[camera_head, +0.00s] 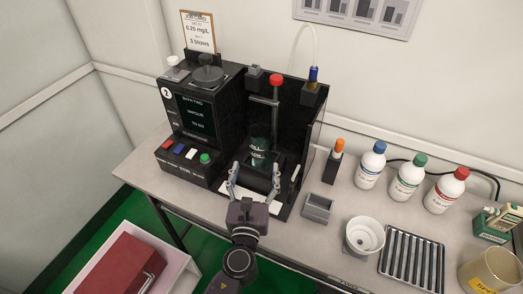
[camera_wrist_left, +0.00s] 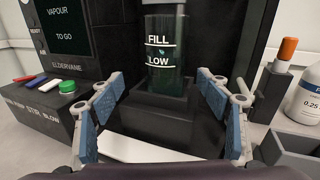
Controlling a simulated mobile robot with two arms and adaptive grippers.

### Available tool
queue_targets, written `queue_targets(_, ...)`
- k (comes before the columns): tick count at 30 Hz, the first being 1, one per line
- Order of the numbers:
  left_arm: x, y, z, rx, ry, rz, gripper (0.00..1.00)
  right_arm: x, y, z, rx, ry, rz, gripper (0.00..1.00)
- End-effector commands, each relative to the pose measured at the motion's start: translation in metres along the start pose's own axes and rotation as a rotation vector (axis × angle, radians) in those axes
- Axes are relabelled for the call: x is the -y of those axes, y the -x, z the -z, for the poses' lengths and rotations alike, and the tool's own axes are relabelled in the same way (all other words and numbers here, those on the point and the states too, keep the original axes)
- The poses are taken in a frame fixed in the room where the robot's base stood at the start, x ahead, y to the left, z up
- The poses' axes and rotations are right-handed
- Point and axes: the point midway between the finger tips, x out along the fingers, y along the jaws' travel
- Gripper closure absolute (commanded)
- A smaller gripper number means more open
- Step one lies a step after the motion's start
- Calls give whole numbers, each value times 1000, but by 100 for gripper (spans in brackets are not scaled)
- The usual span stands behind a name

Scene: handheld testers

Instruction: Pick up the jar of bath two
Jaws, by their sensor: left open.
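The jar (camera_head: 259,150) is dark green glass and stands upright in a black holder in the bath two machine (camera_head: 205,118), which has a screen and a "2" badge. In the left wrist view, the jar (camera_wrist_left: 170,62) shows white "FILL" and "LOW" marks, with its base inside the black holder (camera_wrist_left: 165,118). My left gripper (camera_head: 254,182) is open and empty in front of the jar, with its blue-padded fingers spread to either side of the holder, apart from the jar. My right gripper is not in view.
A red-topped post (camera_head: 275,82) rises behind the jar, and dark walls enclose the bay. A grey tray (camera_head: 317,208) and an orange-capped stick (camera_head: 337,148) stand to the right. Further right are three capped bottles (camera_head: 408,177), a white bowl (camera_head: 364,236) and a rack (camera_head: 411,262).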

Motion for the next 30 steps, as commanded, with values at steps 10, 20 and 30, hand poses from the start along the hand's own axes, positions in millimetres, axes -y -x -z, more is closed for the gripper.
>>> queue_targets(10, 11, -32, -4, 11, -59, 28, 30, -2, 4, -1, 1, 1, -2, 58)
queue_targets(20, 10, -76, -6, 9, -56, 26, 30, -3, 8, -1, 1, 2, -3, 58)
queue_targets(30, 10, -79, -6, 8, -55, 25, 36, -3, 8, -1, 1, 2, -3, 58)
